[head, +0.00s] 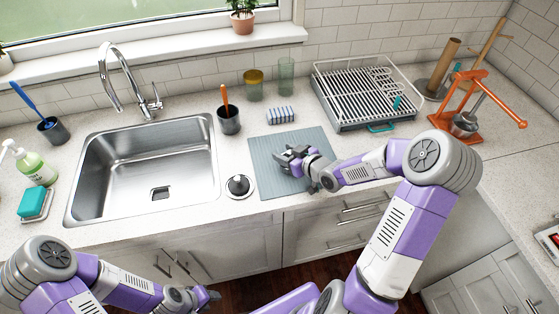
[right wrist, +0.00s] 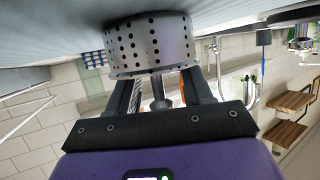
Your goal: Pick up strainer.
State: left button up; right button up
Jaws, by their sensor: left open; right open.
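The strainer (right wrist: 150,45) is a metal basket with rows of holes and a short stem. In the right wrist view, which is upside down, it stands at the blue-grey mat, just ahead of my right gripper (right wrist: 160,85). The stem shows between the two open fingers; I cannot tell whether they touch it. In the head view my right gripper (head: 284,157) is low over the mat (head: 265,180) and hides most of the strainer. My left gripper (head: 207,296) is open and empty at the bottom, in front of the cabinets.
A dish rack (head: 365,95) and orange press (head: 470,110) stand right.

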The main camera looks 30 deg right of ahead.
jog(key=shift+w, duration=0.2)
jog(key=shift+s+r, duration=0.15)
jog(key=shift+s, duration=0.2)
jog(key=shift+c, duration=0.8)
grip_shut()
